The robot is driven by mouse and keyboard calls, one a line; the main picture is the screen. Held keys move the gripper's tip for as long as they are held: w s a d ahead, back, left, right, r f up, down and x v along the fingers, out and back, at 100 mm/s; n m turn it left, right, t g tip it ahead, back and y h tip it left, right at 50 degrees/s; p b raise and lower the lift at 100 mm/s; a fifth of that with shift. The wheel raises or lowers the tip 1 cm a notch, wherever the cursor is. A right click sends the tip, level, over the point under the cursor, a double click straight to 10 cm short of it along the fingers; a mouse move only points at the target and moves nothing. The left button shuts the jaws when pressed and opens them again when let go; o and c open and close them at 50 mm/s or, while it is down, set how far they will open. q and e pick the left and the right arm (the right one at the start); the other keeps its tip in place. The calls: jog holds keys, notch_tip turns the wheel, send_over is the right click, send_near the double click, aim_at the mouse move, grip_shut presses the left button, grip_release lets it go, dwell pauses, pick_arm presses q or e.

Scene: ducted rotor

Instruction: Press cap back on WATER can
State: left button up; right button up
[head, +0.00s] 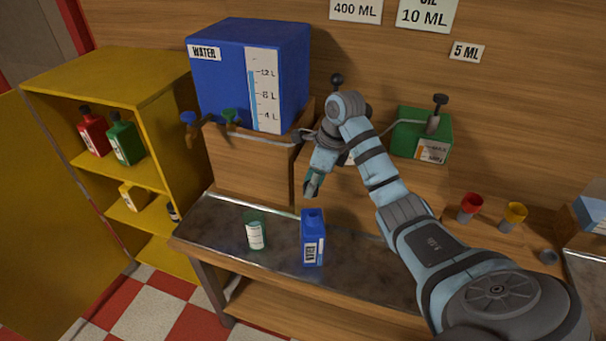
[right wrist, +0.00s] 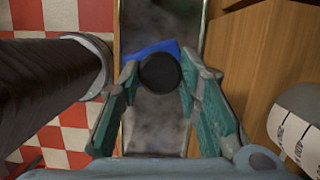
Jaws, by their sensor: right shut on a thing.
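The blue can (head: 313,240) stands upright on the metal bench top. Its label is too small to read surely, and its top shows blue with no cap on it. My right gripper (head: 311,186) points down a little above the can. In the right wrist view, the gripper's teal fingers (right wrist: 158,75) are shut on the round black cap (right wrist: 160,73). A blue corner of the can (right wrist: 153,48) shows behind and below the cap, which hides most of it. In the head view I cannot make out the cap. My left gripper is in neither view.
A beaker with a white label (head: 255,233) stands left of the can. The large blue WATER tank (head: 221,85) is behind on a wooden box, with a green dispenser (head: 413,140) to the right. Red (head: 469,207) and yellow (head: 513,216) funnels are farther right. The bench top (head: 365,268) right of the can is clear.

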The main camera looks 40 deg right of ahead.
aim_at(310, 211)
jog(key=shift+s+f+b, duration=0.2)
jog(key=shift+f+b, duration=0.1)
jog(key=shift+f, duration=0.1)
jog(key=s+f+b, duration=0.2)
jog(key=b, duration=0.1)
jog(key=shift+a+f, duration=0.15)
jog(key=shift+f, duration=0.05)
jog(key=f, duration=0.1)
jog(key=w+f+b, duration=0.1)
jog(key=shift+w+f, duration=0.15)
jog(key=shift+f, duration=0.15)
jog(key=shift+s+r, duration=0.1)
jog(key=shift+s, duration=0.1)
jog(key=shift+s+r, duration=0.1)
jog(key=shift+s, duration=0.05)
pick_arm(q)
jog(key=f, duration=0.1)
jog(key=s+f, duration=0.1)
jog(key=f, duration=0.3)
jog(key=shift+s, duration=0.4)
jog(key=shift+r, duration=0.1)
pick_arm(e)
jog(key=shift+w, duration=0.25)
